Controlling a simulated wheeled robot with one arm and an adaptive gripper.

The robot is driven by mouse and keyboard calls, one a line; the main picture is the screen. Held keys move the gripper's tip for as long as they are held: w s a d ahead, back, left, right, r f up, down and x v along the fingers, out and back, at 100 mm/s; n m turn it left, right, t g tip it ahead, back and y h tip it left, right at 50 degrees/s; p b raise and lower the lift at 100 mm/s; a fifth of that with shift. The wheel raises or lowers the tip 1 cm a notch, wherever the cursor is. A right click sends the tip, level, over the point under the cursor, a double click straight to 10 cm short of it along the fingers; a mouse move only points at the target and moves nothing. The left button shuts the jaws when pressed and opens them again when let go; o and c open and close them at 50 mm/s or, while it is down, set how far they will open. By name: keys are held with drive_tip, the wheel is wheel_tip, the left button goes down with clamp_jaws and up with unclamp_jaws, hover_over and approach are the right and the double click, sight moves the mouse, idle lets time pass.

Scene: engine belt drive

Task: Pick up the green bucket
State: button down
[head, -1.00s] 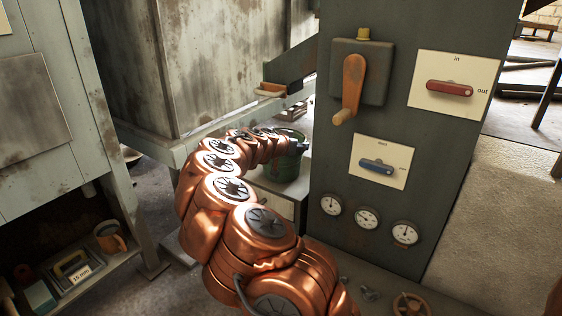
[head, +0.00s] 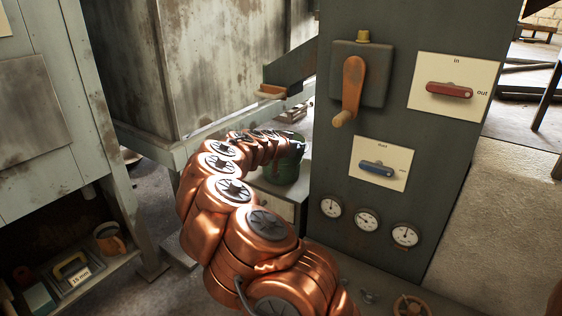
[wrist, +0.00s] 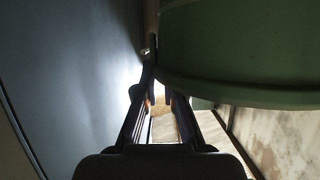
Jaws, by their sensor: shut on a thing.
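The green bucket (head: 284,171) stands on a light box-like stand behind the dark control panel, at the far end of my copper arm in the head view. My gripper (wrist: 158,88) is shut on the bucket at its edge. In the wrist view the bucket's green wall (wrist: 240,55) fills the upper right, close beside the fingertips. The exact contact between the fingers and the bucket is hard to see. In the head view my arm's end covers part of the bucket's rim.
The dark control panel (head: 395,150) with an orange crank, two levers and gauges stands just right of the bucket. A grey-white cabinet (head: 215,60) rises behind my arm. A shelf (head: 95,275) with a mug and a box is at lower left.

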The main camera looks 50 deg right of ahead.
idle(0.5)
drive_tip(key=shift+a+r+p, duration=0.1)
drive_tip(key=shift+r+p, duration=1)
drive_tip(key=shift+r, duration=0.8)
drive_tip(key=a+r+p, duration=0.1)
drive_tip(key=a+p, duration=0.1)
drive_tip(key=a, duration=1.3)
drive_tip(key=shift+w+a+p, duration=0.15)
drive_tip(key=shift+a+p, duration=0.25)
drive_tip(key=shift+r, duration=0.15)
